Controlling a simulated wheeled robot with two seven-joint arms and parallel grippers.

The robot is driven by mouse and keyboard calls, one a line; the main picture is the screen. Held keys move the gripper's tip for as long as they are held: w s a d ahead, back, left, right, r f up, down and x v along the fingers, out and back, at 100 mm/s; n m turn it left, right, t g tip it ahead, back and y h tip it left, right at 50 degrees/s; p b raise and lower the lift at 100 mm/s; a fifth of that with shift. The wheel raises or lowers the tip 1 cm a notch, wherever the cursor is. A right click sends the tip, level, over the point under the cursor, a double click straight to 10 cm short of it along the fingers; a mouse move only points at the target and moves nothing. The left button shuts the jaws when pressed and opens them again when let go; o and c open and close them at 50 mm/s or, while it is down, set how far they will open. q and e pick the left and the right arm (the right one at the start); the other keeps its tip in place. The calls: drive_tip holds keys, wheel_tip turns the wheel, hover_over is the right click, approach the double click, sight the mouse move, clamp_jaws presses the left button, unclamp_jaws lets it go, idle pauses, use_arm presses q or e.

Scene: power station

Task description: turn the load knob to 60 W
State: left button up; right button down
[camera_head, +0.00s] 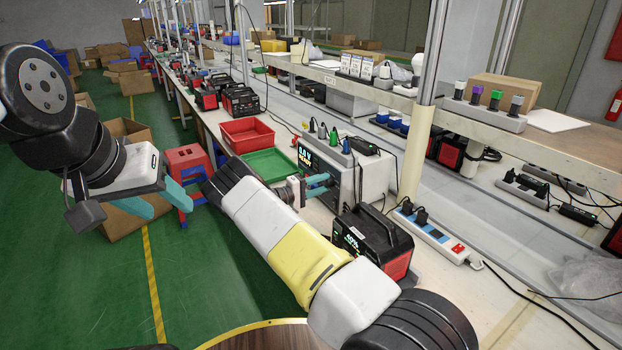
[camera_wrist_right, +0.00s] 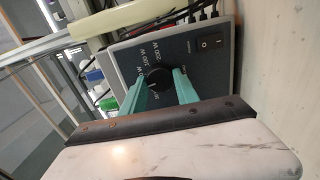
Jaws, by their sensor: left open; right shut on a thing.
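The load box (camera_head: 346,181) is a grey tester with a lit display, standing on the bench in the head view. In the right wrist view its dark front panel (camera_wrist_right: 195,68) shows tilted, with a round black load knob (camera_wrist_right: 159,78) and white watt labels around it. The teal fingers of my right gripper (camera_wrist_right: 160,91) are on either side of the knob, shut on it. The pointer setting is too small to read for certain. In the head view my right gripper (camera_head: 318,185) reaches the box front. My left gripper (camera_head: 158,201) is open and empty over the floor.
A black and red power station (camera_head: 372,242) stands close in front of the load box. A red tray (camera_head: 247,134) and a green tray (camera_head: 269,164) lie behind my right arm. A white power strip (camera_head: 430,236) and cables lie right. A rocker switch (camera_wrist_right: 210,40) is near the knob.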

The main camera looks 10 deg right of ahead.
drive_tip(key=m, duration=0.5)
drive_tip(key=shift+m, duration=0.4)
idle(0.3)
drive_tip(key=c, duration=0.9)
unclamp_jaws()
drive_tip(key=shift+a, duration=0.1)
drive_tip(key=v, duration=0.7)
drive_tip(key=shift+s+a, duration=0.15)
drive_tip(key=shift+a, duration=0.15)
